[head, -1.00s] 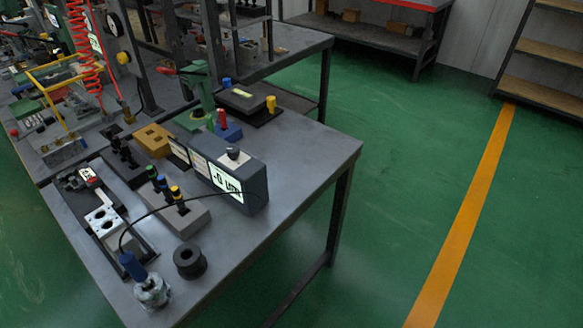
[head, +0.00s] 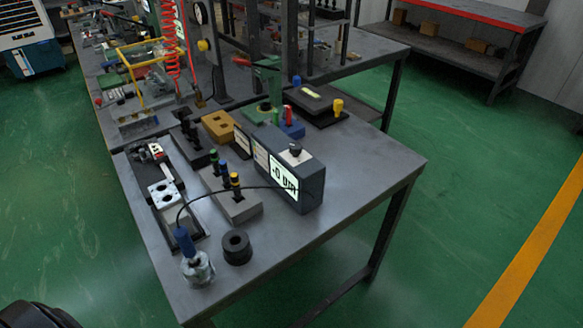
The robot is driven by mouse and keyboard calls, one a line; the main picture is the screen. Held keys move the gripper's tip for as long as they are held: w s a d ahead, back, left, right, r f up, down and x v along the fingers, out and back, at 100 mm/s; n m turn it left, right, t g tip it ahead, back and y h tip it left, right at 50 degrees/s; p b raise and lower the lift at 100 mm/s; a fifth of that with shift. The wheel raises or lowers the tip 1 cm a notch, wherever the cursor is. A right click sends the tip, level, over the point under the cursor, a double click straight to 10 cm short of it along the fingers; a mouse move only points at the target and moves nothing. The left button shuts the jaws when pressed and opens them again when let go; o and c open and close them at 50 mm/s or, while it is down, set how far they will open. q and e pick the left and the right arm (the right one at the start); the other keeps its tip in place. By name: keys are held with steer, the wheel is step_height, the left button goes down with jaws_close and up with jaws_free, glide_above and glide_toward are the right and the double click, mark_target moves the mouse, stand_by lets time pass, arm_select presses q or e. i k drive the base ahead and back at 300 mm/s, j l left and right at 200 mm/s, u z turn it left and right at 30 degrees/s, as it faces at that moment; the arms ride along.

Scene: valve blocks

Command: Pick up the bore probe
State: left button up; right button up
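The bore probe (head: 185,241) has a blue handle and stands near the front left corner of the workbench. Its lower end meets a silvery metal piece (head: 197,269); whether it sits inside this piece or is part of it I cannot tell. A black cable runs from the probe's top to a grey readout box (head: 297,181) with a lit display. Neither of my grippers is in view.
A black ring (head: 236,247) stands just right of the probe. A grey block with coloured-top plugs (head: 232,203) and a dark tray with a valve block (head: 163,192) lie behind. The bench's front right (head: 350,200) is clear.

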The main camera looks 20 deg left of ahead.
mark_target(182, 236)
steer(key=k+j, duration=0.25)
steer(key=j, duration=0.2)
steer(key=k+j, duration=0.2)
steer(key=j, duration=0.2)
steer(key=k+j, duration=0.25)
steer(key=j, duration=0.2)
